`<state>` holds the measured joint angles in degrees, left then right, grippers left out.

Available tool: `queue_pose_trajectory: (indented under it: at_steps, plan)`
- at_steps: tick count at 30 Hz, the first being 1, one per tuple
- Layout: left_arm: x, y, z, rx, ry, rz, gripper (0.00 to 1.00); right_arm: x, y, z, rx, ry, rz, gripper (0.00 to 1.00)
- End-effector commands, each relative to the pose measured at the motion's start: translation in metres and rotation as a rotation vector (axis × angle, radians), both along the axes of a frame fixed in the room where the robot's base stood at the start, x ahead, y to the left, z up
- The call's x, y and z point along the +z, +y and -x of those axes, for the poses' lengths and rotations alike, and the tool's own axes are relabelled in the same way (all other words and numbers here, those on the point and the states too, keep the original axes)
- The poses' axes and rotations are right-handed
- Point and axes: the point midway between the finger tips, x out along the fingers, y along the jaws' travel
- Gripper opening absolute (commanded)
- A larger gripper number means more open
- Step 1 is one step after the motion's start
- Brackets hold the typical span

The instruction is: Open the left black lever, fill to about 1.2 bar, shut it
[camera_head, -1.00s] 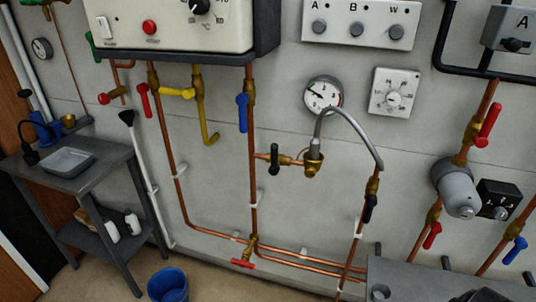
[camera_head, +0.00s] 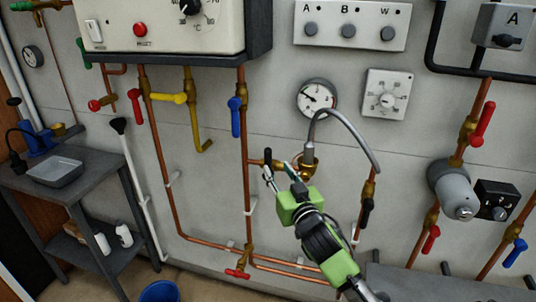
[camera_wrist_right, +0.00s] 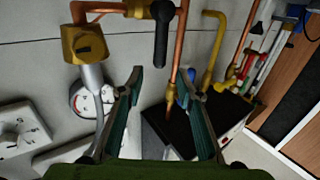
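The left black lever (camera_head: 267,158) sits on the short horizontal pipe left of the brass fitting and stands across that pipe. It also shows in the right wrist view (camera_wrist_right: 162,35), beyond the fingertips and apart from them. My right gripper (camera_head: 281,170) is just to the right of and below the lever in the head view. Its two fingers (camera_wrist_right: 160,84) are spread with nothing between them. The pressure gauge (camera_head: 317,98) hangs above the fitting; its needle points to the upper left, too small to read exactly. My left gripper is not in view.
A grey hose (camera_head: 350,130) arches from the brass fitting (camera_head: 309,160) to the right pipe, which has a second black lever (camera_head: 367,211). A blue lever (camera_head: 236,116) is above left. A red valve (camera_head: 238,273) is low on the pipes. A grey bench (camera_head: 60,190) stands at left.

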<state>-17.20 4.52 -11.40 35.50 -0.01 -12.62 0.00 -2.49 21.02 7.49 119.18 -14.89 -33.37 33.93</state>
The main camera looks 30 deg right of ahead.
Motion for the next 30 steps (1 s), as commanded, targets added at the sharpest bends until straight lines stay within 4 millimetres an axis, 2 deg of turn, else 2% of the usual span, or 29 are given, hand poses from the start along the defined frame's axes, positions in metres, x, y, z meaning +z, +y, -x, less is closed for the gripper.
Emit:
queue_pose_trajectory:
  at_steps: [6, 15, 21, 28, 29, 30]
  plan:
    - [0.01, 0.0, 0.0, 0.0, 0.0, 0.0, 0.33, 0.003, -0.014, -0.046, -0.002, 0.0, 0.001, 0.33]
    - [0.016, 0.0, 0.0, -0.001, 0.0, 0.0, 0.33, 0.0, -0.025, -0.088, -0.001, 0.002, -0.001, 0.33]
    - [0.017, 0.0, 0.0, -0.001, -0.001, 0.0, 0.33, 0.0, -0.027, -0.097, 0.0, 0.001, 0.001, 0.33]
    - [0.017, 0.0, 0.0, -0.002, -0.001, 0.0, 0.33, -0.001, -0.027, -0.097, 0.0, 0.001, 0.001, 0.33]
    - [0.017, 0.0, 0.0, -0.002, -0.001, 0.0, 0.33, -0.001, -0.027, -0.097, 0.0, 0.001, 0.001, 0.3]
    - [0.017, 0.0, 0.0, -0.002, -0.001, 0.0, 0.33, -0.001, -0.027, -0.097, 0.0, 0.001, 0.001, 0.2]
